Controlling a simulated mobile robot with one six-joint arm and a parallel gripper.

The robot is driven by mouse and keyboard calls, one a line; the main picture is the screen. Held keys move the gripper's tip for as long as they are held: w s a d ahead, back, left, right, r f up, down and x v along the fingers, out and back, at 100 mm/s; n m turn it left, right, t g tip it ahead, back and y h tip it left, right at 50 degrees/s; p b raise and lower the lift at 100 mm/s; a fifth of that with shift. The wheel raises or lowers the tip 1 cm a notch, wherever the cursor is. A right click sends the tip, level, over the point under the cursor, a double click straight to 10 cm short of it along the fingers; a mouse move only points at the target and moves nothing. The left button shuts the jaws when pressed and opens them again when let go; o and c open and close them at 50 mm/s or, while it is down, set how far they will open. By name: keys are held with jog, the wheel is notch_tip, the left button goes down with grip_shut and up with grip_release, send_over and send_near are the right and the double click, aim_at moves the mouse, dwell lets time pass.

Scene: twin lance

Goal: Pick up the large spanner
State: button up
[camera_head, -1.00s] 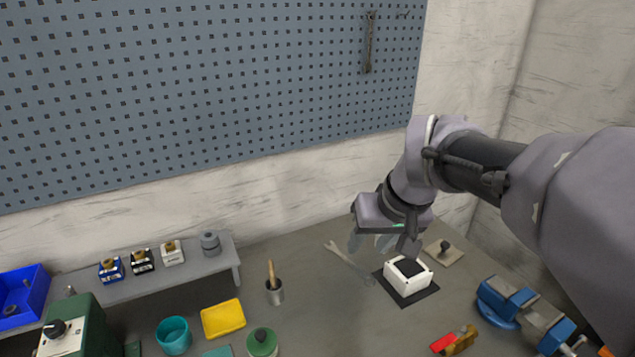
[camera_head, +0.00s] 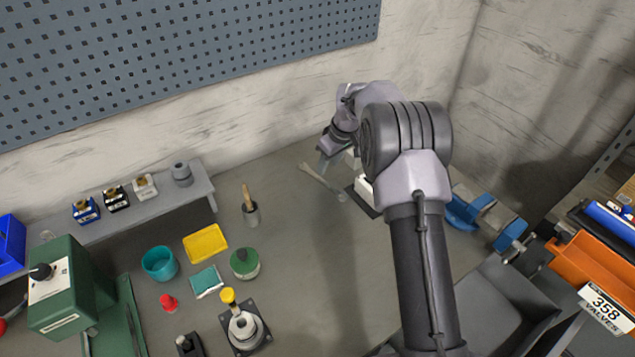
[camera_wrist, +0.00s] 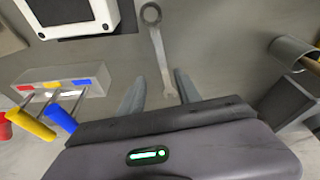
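The large spanner (camera_head: 322,181) lies flat on the grey bench, its near end to the right and its far end close under my gripper (camera_head: 326,156). In the wrist view the spanner (camera_wrist: 160,45) runs from its ring end at the top down between my two fingers. My gripper (camera_wrist: 160,78) is open, with one finger on each side of the shaft and a gap on both sides. The spanner's lower end is partly hidden by the gripper body. I cannot tell how far the fingertips are above the bench.
A white box (camera_wrist: 70,12) on a black mat lies beside the spanner. A metal pot (camera_head: 251,215) with a wooden handle stands to the left. A rack of coloured-handled tools (camera_wrist: 75,84) shows in the wrist view. A blue vice (camera_head: 470,213) is at right.

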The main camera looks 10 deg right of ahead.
aim_at(321, 180)
jog(key=b+x, duration=0.1)
jog(key=x, duration=0.3)
jog(key=b+x, duration=0.1)
jog(key=x, duration=0.1)
jog(key=shift+s+a+f+b, duration=0.15)
jog(key=shift+s+a+b, duration=0.1)
jog(key=shift+b, duration=0.1)
grip_shut()
